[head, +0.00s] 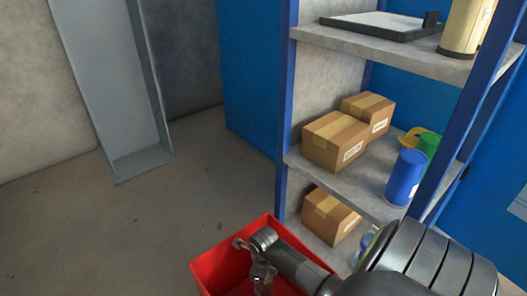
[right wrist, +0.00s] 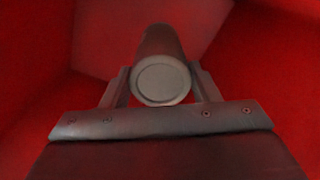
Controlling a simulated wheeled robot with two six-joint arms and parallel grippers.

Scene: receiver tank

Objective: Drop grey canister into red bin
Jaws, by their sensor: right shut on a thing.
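The red bin (head: 215,268) stands on the floor at the bottom middle of the head view. My right arm comes in from the right, with its gripper (head: 262,282) at the bin's opening. In the right wrist view red walls (right wrist: 45,60) surround the gripper (right wrist: 162,95). The grey canister (right wrist: 160,82) is between the two fingers, its round end towards the camera. The gripper is shut on it. In the head view the canister is not clearly made out. My left gripper is not in view.
A blue-posted shelf unit (head: 287,120) stands right behind the bin. It holds cardboard boxes (head: 334,139), a blue can (head: 405,177) and a beige cylinder (head: 466,27). Another box (head: 330,215) sits on the low shelf. The floor (head: 110,235) left of the bin is clear.

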